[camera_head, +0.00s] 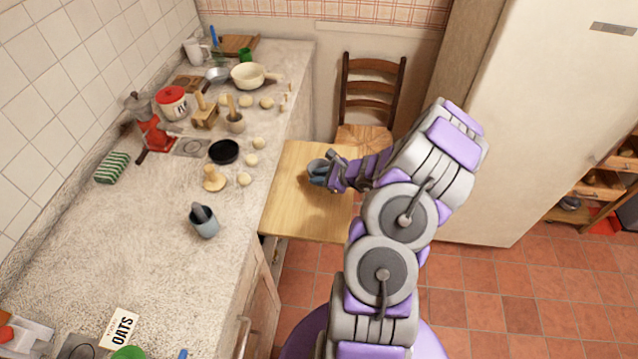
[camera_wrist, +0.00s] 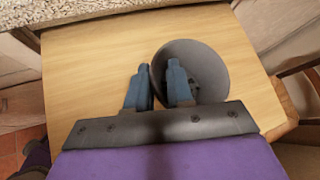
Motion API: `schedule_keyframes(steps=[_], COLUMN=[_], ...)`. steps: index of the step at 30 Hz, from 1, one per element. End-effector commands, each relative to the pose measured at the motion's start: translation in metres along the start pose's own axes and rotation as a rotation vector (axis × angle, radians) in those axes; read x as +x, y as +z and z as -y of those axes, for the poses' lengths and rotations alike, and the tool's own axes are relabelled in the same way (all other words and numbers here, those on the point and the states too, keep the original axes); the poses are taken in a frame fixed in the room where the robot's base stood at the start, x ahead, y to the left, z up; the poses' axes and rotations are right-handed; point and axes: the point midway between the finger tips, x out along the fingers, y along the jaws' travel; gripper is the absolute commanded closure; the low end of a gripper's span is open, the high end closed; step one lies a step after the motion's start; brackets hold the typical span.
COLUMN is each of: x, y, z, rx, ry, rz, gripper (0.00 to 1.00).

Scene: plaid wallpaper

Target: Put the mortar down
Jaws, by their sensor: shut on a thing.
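The mortar (camera_wrist: 208,62) is a grey round cup with a wide open mouth. In the wrist view my gripper (camera_wrist: 160,80) is shut on its left wall, one blue finger inside the mouth and the other outside. In the head view the mortar (camera_head: 314,165) is a small grey-blue shape at my gripper (camera_head: 322,175), partly hidden by the fingers. It is over the wooden table (camera_head: 310,220). I cannot tell whether its base touches the tabletop. The rest of the visible tabletop is bare.
A stone counter (camera_head: 140,240) runs along the left. It holds a grey-blue cup with a pestle-like stick (camera_head: 204,222), a black bowl (camera_head: 224,151), a cream pan (camera_head: 248,76) and several dough-like balls. A wooden chair (camera_head: 370,95) stands behind the table, a tall cream cabinet (camera_head: 535,110) to the right.

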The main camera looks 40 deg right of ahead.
Motion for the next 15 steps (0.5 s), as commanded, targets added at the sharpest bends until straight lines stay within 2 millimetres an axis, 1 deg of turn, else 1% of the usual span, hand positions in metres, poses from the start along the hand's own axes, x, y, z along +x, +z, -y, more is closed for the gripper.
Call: schedule_keyframes(steps=[1,3,7,9,14,15], x=[0.003,0.009,0.020,0.022,0.022,0.022], y=[0.001,-0.010,-0.025,-0.028,-0.028,-0.028], z=[0.004,-0.001,-0.006,-0.006,-0.006,-0.006], rx=[-0.004,0.001,0.000,-0.002,-0.001,-0.001], ry=[0.000,0.001,0.000,0.000,0.000,0.001], rz=[0.002,0.002,0.001,0.001,-0.001,-0.001], gripper=[1.00,1.00,1.00,1.00,1.00,0.78])
